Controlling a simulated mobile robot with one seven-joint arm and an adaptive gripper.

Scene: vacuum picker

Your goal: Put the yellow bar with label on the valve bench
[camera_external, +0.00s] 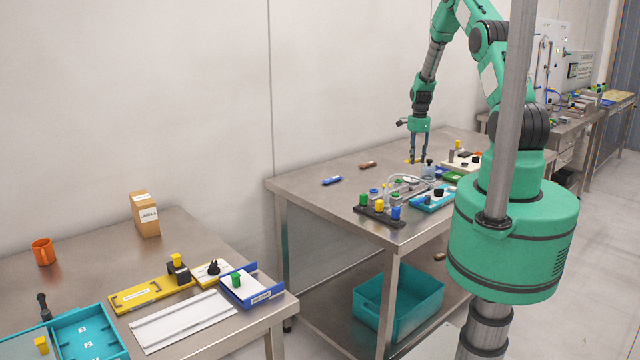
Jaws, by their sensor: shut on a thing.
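My gripper (418,158) points down over the back of the middle steel bench (305,190). It is shut on a small yellow piece (411,161), which looks like the yellow bar. The fingers partly hide it, and its label is too small to make out. The bar is at or just above the bench top; I cannot tell whether it touches. I cannot tell for sure which bench is the valve bench.
A blue bar (332,181) and a brown bar (368,165) lie on the middle bench. A black block with coloured knobs (379,214) and a blue tray (433,203) stand nearer its front. The left bench (225,341) holds a yellow labelled plate (130,300). More benches stand back right.

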